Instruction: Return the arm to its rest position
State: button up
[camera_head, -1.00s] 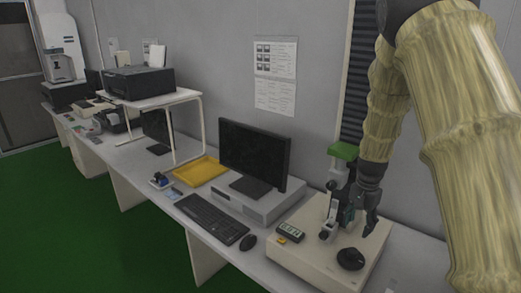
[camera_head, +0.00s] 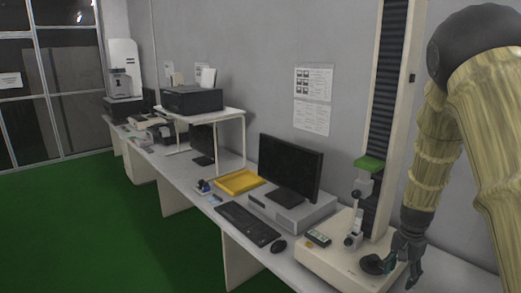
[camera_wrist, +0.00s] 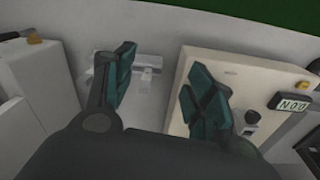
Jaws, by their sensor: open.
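My gripper (camera_head: 401,268) hangs pointing down at the lower right of the head view, beside the front right of the cream test stand (camera_head: 335,262). In the wrist view the two teal fingers of my gripper (camera_wrist: 155,88) are spread apart with nothing between them. The cream base of the stand (camera_wrist: 206,62) lies beyond the right finger there. In the head view the black round knob (camera_head: 372,264) on the stand is just left of my gripper; I cannot tell whether they touch.
The stand's tall column (camera_head: 388,120) rises behind with a green-topped fixture (camera_head: 369,164). A monitor (camera_head: 290,167), keyboard (camera_head: 247,223), mouse (camera_head: 278,245) and yellow tray (camera_head: 239,181) occupy the bench to the left. The green floor (camera_head: 90,225) in front of the bench is clear.

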jog(key=s+a+f+n+b, duration=0.1)
jog(key=s+a+f+n, duration=0.15)
jog(key=s+f, duration=0.45)
jog(key=s+a+f+n+h+b, duration=0.1)
jog(key=s+a+f+n, duration=0.2)
jog(key=f, duration=0.7)
jog(key=s+a+f+n, duration=0.1)
jog(key=s+a+f, duration=0.2)
jog(key=s+f, duration=0.45)
jog(key=s+a+f+n, duration=0.1)
jog(key=s+a+f, duration=0.2)
jog(key=s, duration=0.3)
jog(key=s+a+f+n+b, duration=0.1)
jog(key=s+a+f+n, duration=0.1)
jog(key=s, duration=0.5)
jog(key=s+a+f+n+y+b, duration=0.1)
jog(key=s+a+f+n, duration=0.1)
jog(key=s+a+f, duration=0.3)
jog(key=shift+s+a, duration=0.6)
jog(key=shift+s, duration=0.5)
jog(key=shift+c, duration=0.3)
